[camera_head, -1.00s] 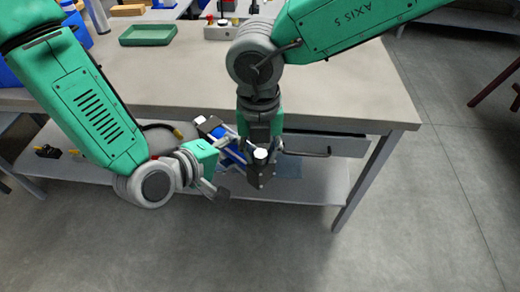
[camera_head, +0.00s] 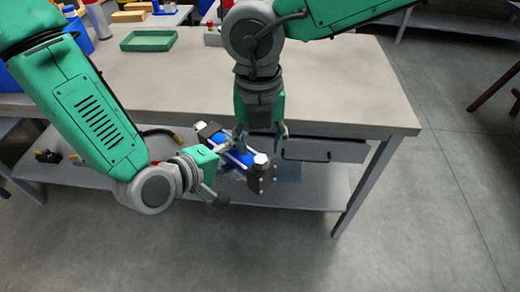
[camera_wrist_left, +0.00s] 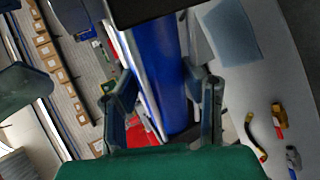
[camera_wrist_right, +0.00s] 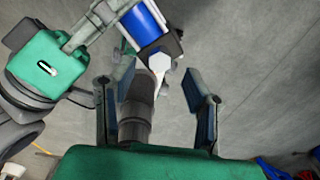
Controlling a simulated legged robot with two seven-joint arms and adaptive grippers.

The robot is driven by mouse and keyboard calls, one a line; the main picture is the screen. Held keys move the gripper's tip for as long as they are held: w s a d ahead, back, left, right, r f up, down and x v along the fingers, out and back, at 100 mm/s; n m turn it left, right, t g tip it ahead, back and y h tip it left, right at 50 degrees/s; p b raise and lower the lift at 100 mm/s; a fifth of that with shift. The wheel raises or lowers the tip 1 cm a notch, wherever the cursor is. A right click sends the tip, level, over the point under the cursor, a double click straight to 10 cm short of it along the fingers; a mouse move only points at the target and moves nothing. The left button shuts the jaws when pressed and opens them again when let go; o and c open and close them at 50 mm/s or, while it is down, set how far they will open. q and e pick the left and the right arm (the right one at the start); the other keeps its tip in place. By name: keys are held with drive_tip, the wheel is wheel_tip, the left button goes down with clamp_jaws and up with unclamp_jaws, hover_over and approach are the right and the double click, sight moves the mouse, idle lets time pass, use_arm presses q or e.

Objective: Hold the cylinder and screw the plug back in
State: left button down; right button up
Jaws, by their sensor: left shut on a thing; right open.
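The cylinder (camera_head: 236,158) has a blue body, silver rods and black end blocks (camera_head: 262,180). It is held tilted in front of the table's edge. My left gripper (camera_head: 222,158) is shut around its blue body, which also fills the left wrist view (camera_wrist_left: 157,70). The silver hexagonal plug (camera_head: 261,159) stands on the near black block; how deep it sits I cannot tell. It also shows in the right wrist view (camera_wrist_right: 187,61). My right gripper (camera_head: 262,138) is open and empty, just beyond the plug, with its fingers apart (camera_wrist_right: 160,90).
The workbench (camera_head: 330,90) has a drawer (camera_head: 325,149) and a lower shelf (camera_head: 310,190) behind the grippers. A green tray (camera_head: 148,40) lies at the back left of the top. Open floor (camera_head: 430,220) lies to the right.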

sight(260, 158)
drive_tip(key=shift+c, duration=0.3)
drive_tip(key=n, duration=0.4)
drive_tip(key=shift+r+n, duration=0.3)
drive_tip(key=shift+r, duration=0.1)
drive_tip(key=n, duration=0.3)
drive_tip(key=r+n, duration=0.1)
drive_tip(key=n, duration=0.6)
drive_tip(key=shift+r+n, duration=0.3)
drive_tip(key=shift+r, duration=0.1)
drive_tip(key=n, duration=0.3)
drive_tip(key=r+n, duration=0.1)
drive_tip(key=n, duration=0.1)
drive_tip(key=shift+n, duration=0.4)
drive_tip(key=shift+f, duration=0.15)
drive_tip(key=shift+f, duration=3.9)
